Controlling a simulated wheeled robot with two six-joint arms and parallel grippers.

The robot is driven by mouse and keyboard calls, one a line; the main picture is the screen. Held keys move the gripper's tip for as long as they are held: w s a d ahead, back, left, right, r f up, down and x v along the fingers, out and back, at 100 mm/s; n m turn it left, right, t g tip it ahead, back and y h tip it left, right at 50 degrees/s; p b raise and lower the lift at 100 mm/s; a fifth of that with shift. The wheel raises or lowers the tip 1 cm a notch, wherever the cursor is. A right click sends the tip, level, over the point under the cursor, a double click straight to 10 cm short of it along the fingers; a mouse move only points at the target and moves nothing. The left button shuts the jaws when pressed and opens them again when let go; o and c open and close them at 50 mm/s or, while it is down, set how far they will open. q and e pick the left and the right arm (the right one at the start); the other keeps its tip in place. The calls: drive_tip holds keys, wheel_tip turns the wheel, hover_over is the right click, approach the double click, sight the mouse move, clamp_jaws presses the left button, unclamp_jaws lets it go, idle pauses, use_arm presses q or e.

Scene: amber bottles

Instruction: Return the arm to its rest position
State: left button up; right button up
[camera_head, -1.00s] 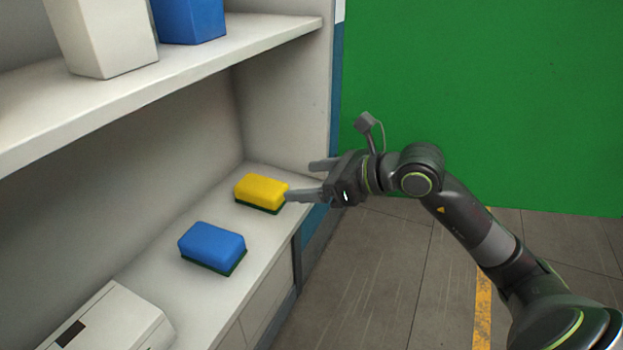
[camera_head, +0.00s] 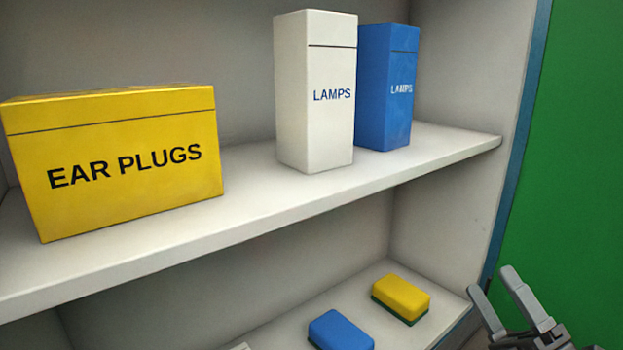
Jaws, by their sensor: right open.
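My right gripper (camera_head: 497,300) shows at the lower right edge of the head view. Its two grey fingers are apart and nothing is between them. It is to the right of the shelf's lower board, near the blue edge of the side wall. The rest of my right arm is cut off by the frame. My left gripper is not in view. A yellow sponge (camera_head: 401,297) with a green underside lies on the lower shelf, to the left of my right gripper and apart from it. A blue sponge (camera_head: 340,331) lies nearer, partly cut off at the bottom.
The upper shelf (camera_head: 250,205) holds a yellow EAR PLUGS box (camera_head: 115,155), a white LAMPS box (camera_head: 315,125) and a blue LAMPS box (camera_head: 388,85). The shelf's side wall (camera_head: 470,75) stands at the right. A green surface (camera_head: 580,130) lies beyond it.

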drive_tip(key=d+f+m+h, duration=0.8)
drive_tip(key=d+m+h, duration=0.1)
drive_tip(key=m+h, duration=0.65)
drive_tip(key=s+d+f+m+g+h, duration=0.1)
drive_tip(key=s+d+f+m+g, duration=0.2)
drive_tip(key=f, duration=0.4)
drive_tip(key=s+f+m+g+h, duration=0.1)
drive_tip(key=s+f+m+g, duration=0.2)
drive_tip(key=f+m+g, duration=0.25)
drive_tip(key=s+a+f+m+g+y, duration=0.1)
drive_tip(key=s+a+f+g+y, duration=0.3)
drive_tip(key=s+f, duration=0.4)
drive_tip(key=s+a+f+m+g+y, duration=0.2)
drive_tip(key=s+a+f+g, duration=0.2)
drive_tip(key=s+f+g, duration=0.4)
wheel_tip(320, 180, down, 24)
drive_tip(key=d+f, duration=0.1)
drive_tip(key=d, duration=0.1)
drive_tip(key=s+f, duration=1.5)
drive_tip(key=shift+a+f+g, duration=0.15)
drive_tip(key=shift+a+g, duration=0.2)
drive_tip(key=shift+a, duration=0.1)
drive_tip(key=shift+c, duration=0.3)
